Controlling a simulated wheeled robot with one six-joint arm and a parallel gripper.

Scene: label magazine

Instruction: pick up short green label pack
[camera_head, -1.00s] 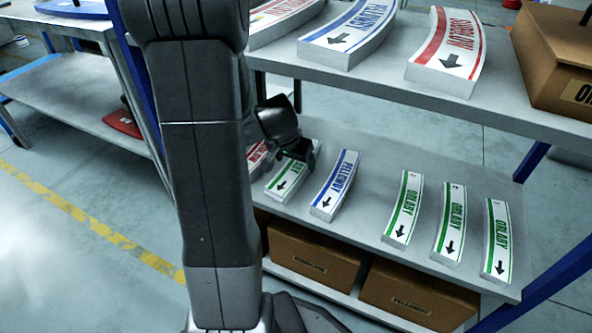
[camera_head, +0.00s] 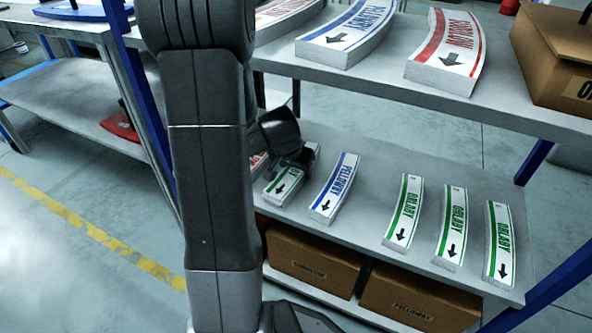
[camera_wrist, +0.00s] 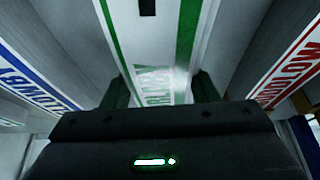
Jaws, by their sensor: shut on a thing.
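The short green label pack (camera_head: 284,184) lies on the middle shelf at the left of the row, a white curved stack with a green stripe and a black arrow. My gripper (camera_head: 296,163) is over its far end, and my arm hides part of the pack. In the wrist view the pack (camera_wrist: 160,50) runs between the two fingers of my gripper (camera_wrist: 163,90), one at each side edge. The gripper is shut on it. The pack appears to rest on the shelf; I cannot tell whether there is a gap beneath.
A blue-striped pack (camera_head: 335,187) lies close to its right, and a red one (camera_head: 258,163) is partly hidden at its left. Several green packs (camera_head: 451,227) lie further right. Cardboard boxes (camera_head: 315,262) stand below.

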